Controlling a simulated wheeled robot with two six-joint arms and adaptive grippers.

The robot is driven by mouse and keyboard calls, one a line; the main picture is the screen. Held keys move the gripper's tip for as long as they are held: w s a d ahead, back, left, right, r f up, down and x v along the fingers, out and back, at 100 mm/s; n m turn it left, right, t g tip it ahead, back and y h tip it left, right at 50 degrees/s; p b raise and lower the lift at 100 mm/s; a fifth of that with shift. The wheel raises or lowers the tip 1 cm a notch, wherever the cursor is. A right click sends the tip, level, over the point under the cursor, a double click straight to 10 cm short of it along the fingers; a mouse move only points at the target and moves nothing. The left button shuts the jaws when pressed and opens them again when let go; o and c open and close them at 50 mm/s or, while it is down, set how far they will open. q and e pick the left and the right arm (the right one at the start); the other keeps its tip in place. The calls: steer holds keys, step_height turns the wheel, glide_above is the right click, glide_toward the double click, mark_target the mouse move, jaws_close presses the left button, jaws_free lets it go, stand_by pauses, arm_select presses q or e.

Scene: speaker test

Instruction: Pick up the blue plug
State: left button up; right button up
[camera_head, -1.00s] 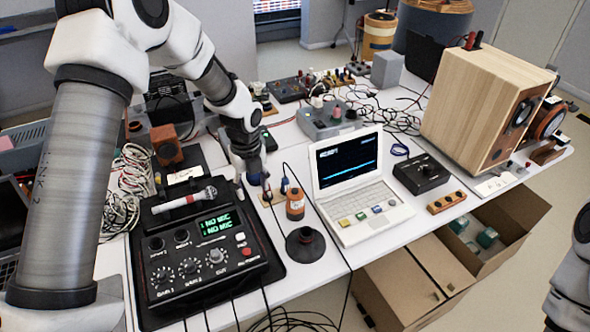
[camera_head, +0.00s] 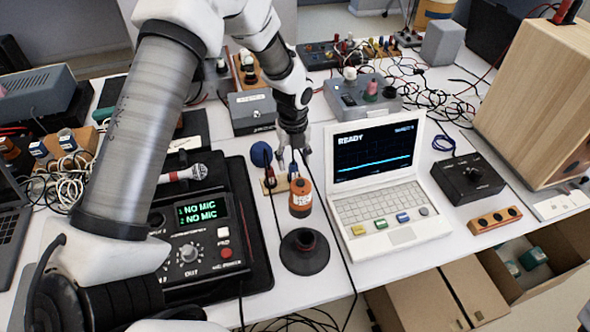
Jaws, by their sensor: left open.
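A small blue plug (camera_head: 293,169) stands upright in a small wooden holder (camera_head: 280,186) behind an orange bottle-like container (camera_head: 300,197). A dark cable hangs beside it. My left gripper (camera_head: 293,158) points down over the plug from behind, with its fingertips close to it. The gripper is open; whether a finger touches the plug I cannot tell. A second plug (camera_head: 270,182) sits just left in the same holder. My right gripper is not in view.
A black mixer (camera_head: 205,235) with a "NO MIC" display and a microphone (camera_head: 190,173) lie to the left. A white laptop (camera_head: 385,190) stands right. A black cone-shaped stand (camera_head: 305,252) is in front. Cables run nearby. A wooden speaker (camera_head: 535,100) is at the right.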

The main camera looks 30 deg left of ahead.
mark_target(294, 164)
arm_select(q)
step_height(294, 164, down, 3)
steer(key=shift+s, duration=0.15)
steer(key=shift+w+f, duration=0.2)
steer(key=shift+f, duration=0.2)
steer(key=shift+s+r, duration=0.1)
jaws_close()
